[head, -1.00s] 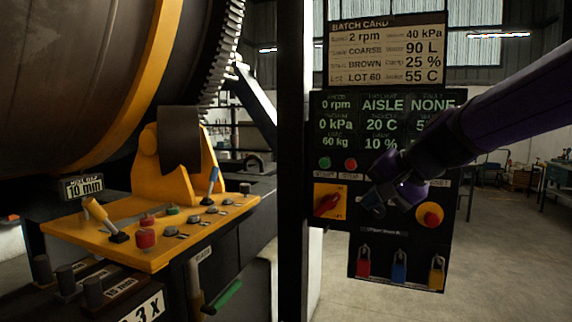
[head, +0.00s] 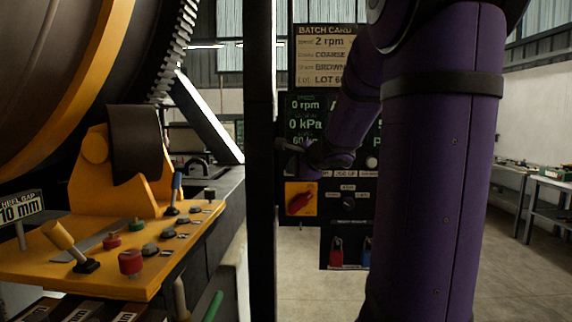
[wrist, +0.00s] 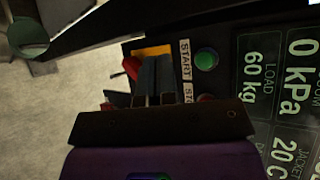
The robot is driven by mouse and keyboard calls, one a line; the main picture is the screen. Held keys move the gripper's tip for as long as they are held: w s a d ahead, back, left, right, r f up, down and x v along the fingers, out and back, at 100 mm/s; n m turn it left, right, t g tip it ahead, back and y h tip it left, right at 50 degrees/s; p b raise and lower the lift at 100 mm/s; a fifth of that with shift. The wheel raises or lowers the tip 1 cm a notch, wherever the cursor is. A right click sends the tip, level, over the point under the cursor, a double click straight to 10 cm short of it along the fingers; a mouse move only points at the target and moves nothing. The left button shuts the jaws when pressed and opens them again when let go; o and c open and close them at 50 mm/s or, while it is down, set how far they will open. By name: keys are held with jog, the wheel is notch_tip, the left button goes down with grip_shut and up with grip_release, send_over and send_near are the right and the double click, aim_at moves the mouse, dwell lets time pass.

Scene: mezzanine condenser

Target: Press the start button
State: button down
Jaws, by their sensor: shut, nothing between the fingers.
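The green start button (wrist: 206,60) sits on the dark control panel (head: 284,180), with a START label (wrist: 185,59) beside it in the wrist view. A red button (wrist: 206,98) is next to it, partly hidden by my gripper's body. My gripper (wrist: 155,62) is shut and empty, its fingertips to the left of the label and the green button in the wrist view. In the head view my gripper (head: 284,146) is in front of the panel's left side, and the start button is hidden there.
A red rotary switch (head: 300,200) on a yellow plate is below my gripper. Red (head: 336,252) and blue padlocks hang lower. My arm covers the panel's right side.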

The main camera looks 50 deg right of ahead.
jog(key=shift+w, duration=0.1)
jog(key=w+d, duration=0.5)
jog(key=d, duration=0.1)
jog(key=shift+w+d, duration=0.25)
jog(key=shift+d, duration=0.1)
jog(key=shift+w+d, duration=0.1)
dwell(2.2)
jog(key=shift+w+d, duration=0.15)
jog(key=shift+d, duration=0.05)
jog(key=shift+w+d, duration=0.3)
jog(key=shift+d, duration=0.05)
dwell(0.9)
jog(key=shift+s+a, duration=0.55)
jog(key=shift+a, duration=0.15)
dwell(0.3)
jog(key=shift+s+a, duration=1.65)
jog(key=shift+a, duration=0.25)
